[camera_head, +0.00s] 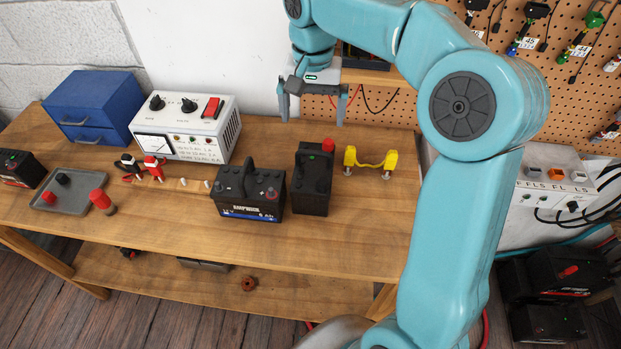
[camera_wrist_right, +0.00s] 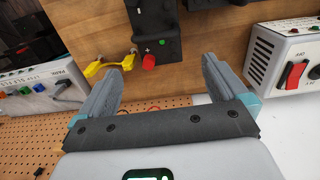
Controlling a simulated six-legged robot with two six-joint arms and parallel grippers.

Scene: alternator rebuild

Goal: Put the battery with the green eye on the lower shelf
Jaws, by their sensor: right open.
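A black battery (camera_head: 312,188) with a handle, a red terminal cap and a small green dot on top stands upright on the wooden bench. It also shows in the right wrist view (camera_wrist_right: 153,20), with the green dot beside the red cap. My right gripper (camera_head: 313,108) is open and empty, above the back of the bench behind this battery; its fingers also frame the right wrist view (camera_wrist_right: 160,66). The lower shelf (camera_head: 315,293) lies under the bench top. My left gripper is not in view.
A second black battery (camera_head: 247,204) with a blue label stands close at left. A yellow puller-like piece (camera_head: 370,161) stands at right. A white tester (camera_head: 190,130), blue drawers (camera_head: 95,105) and a grey tray (camera_head: 72,187) are further left. The shelf holds a small copper-coloured ring (camera_head: 249,283) and a grey item (camera_head: 203,264).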

